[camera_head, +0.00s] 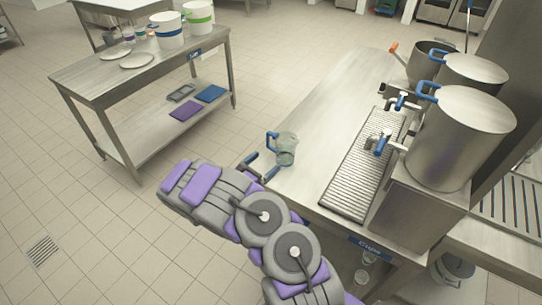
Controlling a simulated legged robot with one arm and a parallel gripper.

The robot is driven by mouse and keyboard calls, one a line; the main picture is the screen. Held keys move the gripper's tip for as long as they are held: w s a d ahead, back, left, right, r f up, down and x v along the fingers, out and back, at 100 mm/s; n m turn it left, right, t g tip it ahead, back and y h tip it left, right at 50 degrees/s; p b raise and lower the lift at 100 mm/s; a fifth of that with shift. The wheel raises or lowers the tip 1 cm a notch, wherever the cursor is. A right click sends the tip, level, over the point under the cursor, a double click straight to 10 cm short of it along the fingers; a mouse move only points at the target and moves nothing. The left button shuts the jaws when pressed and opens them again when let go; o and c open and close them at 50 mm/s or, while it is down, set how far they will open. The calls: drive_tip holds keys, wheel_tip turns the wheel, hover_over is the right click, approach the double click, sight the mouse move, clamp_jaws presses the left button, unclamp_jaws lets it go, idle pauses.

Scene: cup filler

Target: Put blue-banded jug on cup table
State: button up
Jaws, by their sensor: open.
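A clear jug (287,150) with a blue handle stands upright on the steel table (325,105) marked "Cups", close to its left edge. The handle is on the jug's left side. A band around the jug is hard to make out. My gripper (259,166) is open at the table's left edge, just left of and below the jug in the picture. The fingers look empty and apart from the jug, though the small gap is hard to judge.
A drip grate (362,165) and large steel pots (460,140) with blue-handled taps stand right of the jug. A second table (95,80) at the back left holds plates and two white buckets. The tabletop beyond the jug is clear.

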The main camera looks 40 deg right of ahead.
drive_tip(key=shift+s+a, duration=0.1)
drive_tip(key=shift+a, duration=0.4)
drive_tip(key=s+d+r+m+g, duration=0.4)
drive_tip(key=s+r+m+g, duration=0.35)
drive_tip(key=r, duration=0.55)
drive_tip(key=s+a+r+m+g+y, duration=0.1)
drive_tip(key=s+r+m+y, duration=0.15)
drive_tip(key=s, duration=0.35)
drive_tip(key=s+a+r+m+g+y, duration=0.1)
drive_tip(key=s+r+m+g+y, duration=0.1)
drive_tip(key=s+r+m, duration=0.3)
drive_tip(key=s+a+m+t+y, duration=0.2)
drive_tip(key=s+a+y, duration=0.4)
drive_tip(key=s+a, duration=0.4)
drive_tip(key=s+a+m+t+y, duration=0.2)
drive_tip(key=s+a+m+y, duration=0.2)
drive_tip(key=a, duration=1.1)
drive_tip(key=s+r+y, duration=0.1)
drive_tip(key=s+y, duration=0.2)
drive_tip(key=s, duration=0.3)
drive_tip(key=shift+s+t, duration=0.35)
drive_tip(key=shift+s, duration=0.05)
drive_tip(key=shift+a+f, duration=0.1)
drive_tip(key=shift+c, duration=0.5)
